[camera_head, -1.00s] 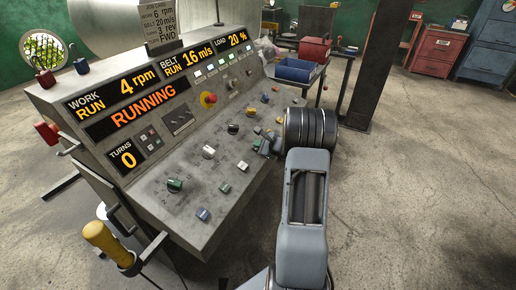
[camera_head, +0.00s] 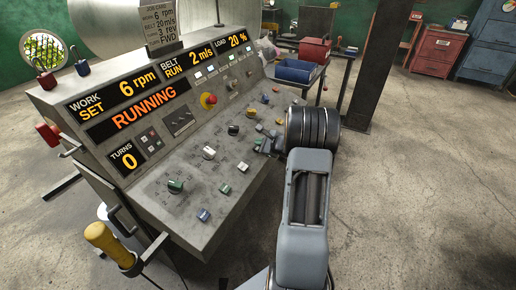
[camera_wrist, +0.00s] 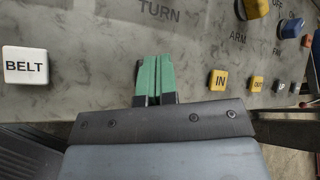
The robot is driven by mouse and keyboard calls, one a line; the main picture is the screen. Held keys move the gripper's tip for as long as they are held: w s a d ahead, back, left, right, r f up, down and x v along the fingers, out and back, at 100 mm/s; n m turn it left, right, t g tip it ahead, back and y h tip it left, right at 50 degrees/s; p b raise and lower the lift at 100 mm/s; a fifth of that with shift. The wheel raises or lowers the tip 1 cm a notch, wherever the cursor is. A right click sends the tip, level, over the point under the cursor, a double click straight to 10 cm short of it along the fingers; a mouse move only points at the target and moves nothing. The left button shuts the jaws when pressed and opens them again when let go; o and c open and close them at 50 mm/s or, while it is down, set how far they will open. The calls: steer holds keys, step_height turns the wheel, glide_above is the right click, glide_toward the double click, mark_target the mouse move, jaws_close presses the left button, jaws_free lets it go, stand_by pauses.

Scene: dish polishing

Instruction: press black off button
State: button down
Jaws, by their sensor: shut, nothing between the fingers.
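My gripper (camera_wrist: 155,80) is shut and empty. Its green fingertips are side by side over the grey panel, between a white BELT button (camera_wrist: 25,66) on the left and a yellow IN button (camera_wrist: 218,80) on the right. In the head view my gripper (camera_head: 262,146) is small and partly hidden by my wrist, near the console's right edge. The sloped grey control console (camera_head: 150,200) carries several knobs and buttons. I cannot make out a black button marked off. A dark knob (camera_head: 234,129) shows on the panel, its label unreadable.
A yellow OUT button (camera_wrist: 257,84) and smaller buttons lie right of IN. A red button on a yellow base (camera_head: 208,100) is mid-console. A yellow-handled lever (camera_head: 107,242) stands front left. A dark post (camera_head: 374,70) stands behind. The floor at right is clear.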

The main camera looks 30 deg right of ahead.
steer(key=shift+s+d+r+p, duration=0.2)
steer(key=shift+r+p, duration=0.25)
steer(key=shift+r, duration=0.35)
steer(key=shift+s+d+r+p, duration=0.1)
steer(key=shift+s+r+p, duration=0.25)
steer(key=shift+r, duration=0.45)
steer(key=shift+s+d+r+p, duration=0.1)
steer(key=shift+s+r+p, duration=0.1)
steer(key=shift+r+p, duration=0.45)
